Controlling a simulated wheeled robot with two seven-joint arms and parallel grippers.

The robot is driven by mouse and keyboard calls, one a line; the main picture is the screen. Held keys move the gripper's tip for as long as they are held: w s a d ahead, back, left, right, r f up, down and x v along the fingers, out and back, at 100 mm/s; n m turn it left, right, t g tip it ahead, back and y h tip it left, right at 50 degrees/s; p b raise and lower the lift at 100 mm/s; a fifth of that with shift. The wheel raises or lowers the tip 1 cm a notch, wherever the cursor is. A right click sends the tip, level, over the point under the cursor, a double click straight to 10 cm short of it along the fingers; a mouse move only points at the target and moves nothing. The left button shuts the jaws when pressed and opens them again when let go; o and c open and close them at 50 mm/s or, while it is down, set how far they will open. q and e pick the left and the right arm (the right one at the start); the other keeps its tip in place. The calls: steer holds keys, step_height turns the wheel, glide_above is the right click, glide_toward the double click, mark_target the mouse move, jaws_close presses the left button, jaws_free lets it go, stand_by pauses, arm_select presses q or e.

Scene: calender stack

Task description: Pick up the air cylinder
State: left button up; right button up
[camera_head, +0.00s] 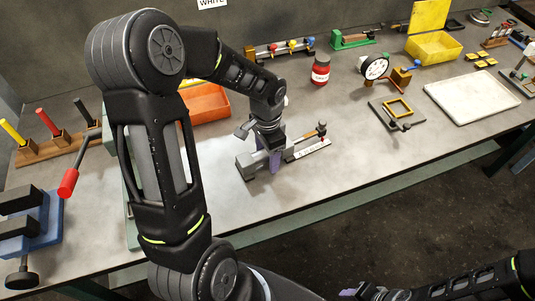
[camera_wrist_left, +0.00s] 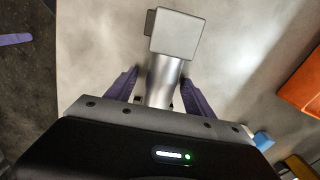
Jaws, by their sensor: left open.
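The air cylinder (camera_head: 250,165), a grey metal body with a square end block, lies on the bench near its front edge in the head view. My left gripper (camera_head: 267,158) is down over it with purple fingers. In the left wrist view, the air cylinder (camera_wrist_left: 176,34) runs between the two open fingers of the left gripper (camera_wrist_left: 160,92), one on each side. Gaps show beside the cylinder body, and its near end is hidden by the gripper housing. My right gripper (camera_head: 352,293) is at the bottom edge, mostly cut off; one purple fingertip shows.
A red jar (camera_head: 320,72) and an orange bin (camera_head: 207,105) stand behind. A dial gauge (camera_head: 374,68), a yellow-framed fixture (camera_head: 397,108) and a white tray (camera_head: 470,97) are to the right.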

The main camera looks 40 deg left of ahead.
stand_by(0.4)
arm_select(q)
jaws_close()
stand_by(0.5)
stand_by(0.8)
